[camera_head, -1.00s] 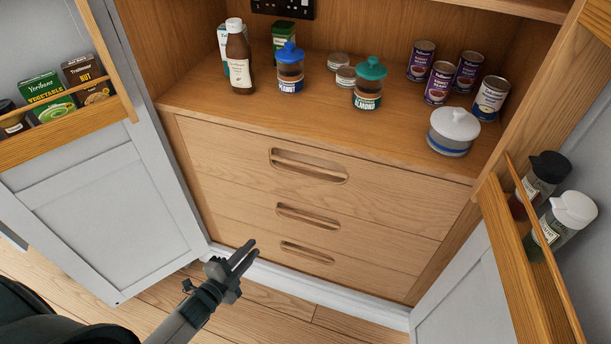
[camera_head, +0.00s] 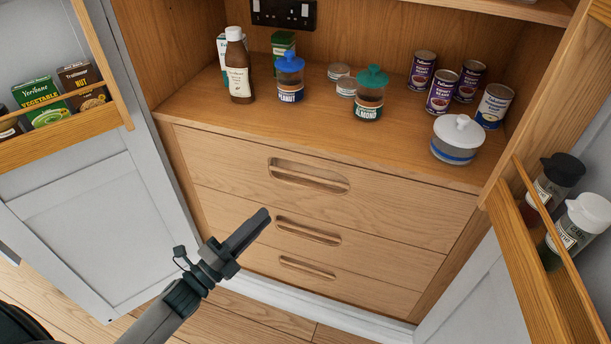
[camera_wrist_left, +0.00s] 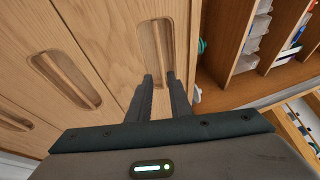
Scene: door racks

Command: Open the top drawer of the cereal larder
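The cereal larder has three wooden drawers, all flush and shut. The top drawer (camera_head: 400,198) has a long recessed handle slot (camera_head: 308,176), which also shows in the left wrist view (camera_wrist_left: 155,48). My left gripper (camera_head: 262,218) is in front of the drawers, its tips left of the middle drawer's slot in the head view. In the left wrist view, its two fingers (camera_wrist_left: 162,82) stand apart with bare wood between them, pointing toward the top drawer's slot. The gripper is open and empty; contact with the drawer front cannot be told. My right gripper is not in view.
Above the drawers, a counter (camera_head: 215,110) holds bottles, jars, several cans and a white-lidded pot (camera_head: 456,140). Open doors flank the drawers: a left one (camera_head: 95,215) with a box rack, and a right one with a wooden rack (camera_head: 530,265) holding shakers.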

